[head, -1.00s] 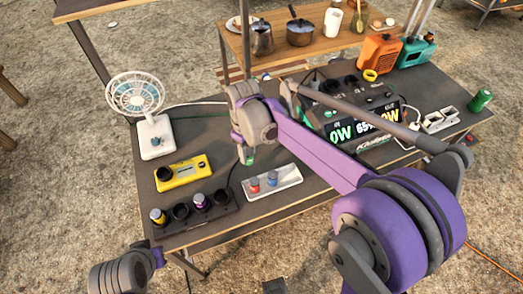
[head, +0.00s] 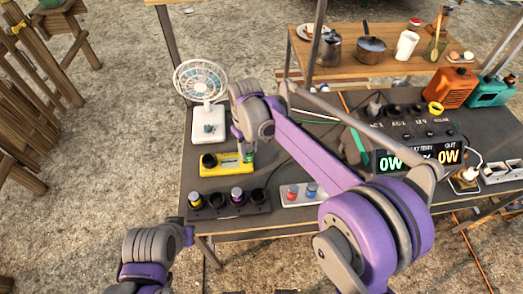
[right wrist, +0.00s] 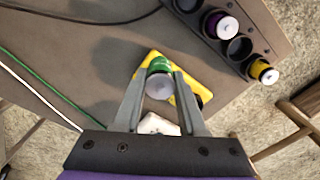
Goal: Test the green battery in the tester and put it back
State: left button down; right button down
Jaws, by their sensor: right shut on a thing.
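My right gripper (right wrist: 160,78) is shut on the green battery (right wrist: 159,83), holding it end-on to the right wrist camera. In the head view the green battery (head: 248,160) shows below my right gripper (head: 247,146), at the right end of the yellow tester (head: 226,168). The tester also shows behind the battery in the right wrist view (right wrist: 180,90). I cannot tell whether the battery touches it. The dark battery rack (head: 226,212) holds a yellow battery (head: 195,200) and a purple one (head: 237,195); its other wells look empty. My left gripper (head: 188,236) is low at left, fingers hidden.
A white fan (head: 207,118) is behind the tester. A power station (head: 410,160) with lit displays stands to the right. Cables cross the table.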

jog(key=w+a+p, duration=0.2)
jog(key=w+a, duration=0.2)
jog(key=a, duration=1)
jog(key=shift+w+a+p, duration=0.15)
jog(key=shift+p, duration=0.25)
jog(key=shift+f, duration=0.15)
jog(key=shift+f+b, duration=1.05)
jog(key=shift+f, duration=1.05)
jog(key=shift+f, duration=0.15)
jog(key=shift+f+b, duration=0.85)
jog(key=shift+f, duration=0.5)
jog(key=shift+f, duration=0.1)
